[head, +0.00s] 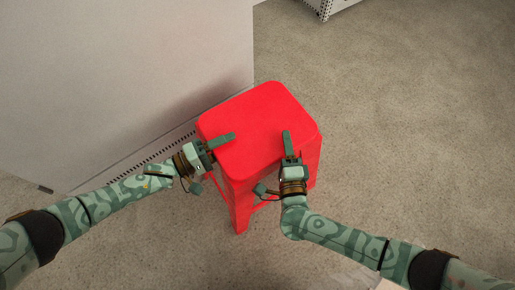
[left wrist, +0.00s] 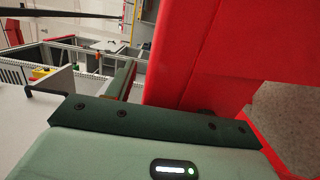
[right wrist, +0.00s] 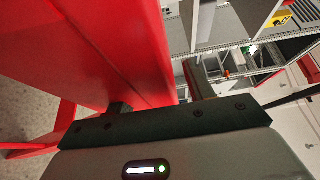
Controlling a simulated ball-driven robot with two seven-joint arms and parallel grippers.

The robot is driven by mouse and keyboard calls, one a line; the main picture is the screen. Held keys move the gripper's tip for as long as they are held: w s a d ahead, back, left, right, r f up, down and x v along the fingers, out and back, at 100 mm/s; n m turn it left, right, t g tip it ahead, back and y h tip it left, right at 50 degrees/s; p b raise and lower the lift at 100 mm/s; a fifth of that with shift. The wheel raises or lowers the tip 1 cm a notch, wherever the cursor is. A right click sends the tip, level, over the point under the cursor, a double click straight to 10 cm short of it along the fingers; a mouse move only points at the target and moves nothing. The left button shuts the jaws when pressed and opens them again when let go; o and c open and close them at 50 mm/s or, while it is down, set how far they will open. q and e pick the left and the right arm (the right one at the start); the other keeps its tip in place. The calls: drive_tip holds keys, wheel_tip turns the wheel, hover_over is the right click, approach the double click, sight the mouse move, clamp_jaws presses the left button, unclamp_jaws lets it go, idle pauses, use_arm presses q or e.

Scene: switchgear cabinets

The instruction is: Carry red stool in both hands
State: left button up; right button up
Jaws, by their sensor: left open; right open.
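The red stool (head: 259,118) stands upright on the floor, its square seat uppermost. My left gripper (head: 220,142) is at the seat's left edge, with one green finger over the top. My right gripper (head: 287,147) is at the seat's front edge, with one finger over the top. The stool's red side (left wrist: 205,60) fills the right of the left wrist view. In the right wrist view, its red panel (right wrist: 80,50) fills the left. Whether the fingers touch the stool is unclear.
A large pale cabinet (head: 120,75) stands close along the stool's left and back side. Another cabinet's corner (head: 325,8) shows at the top. The grey speckled floor (head: 420,130) to the right is clear.

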use_arm(q)
clamp_jaws()
use_arm(e)
clamp_jaws()
use_arm(q)
drive_tip(key=shift+r, duration=0.2)
use_arm(e)
drive_tip(key=shift+r, duration=0.15)
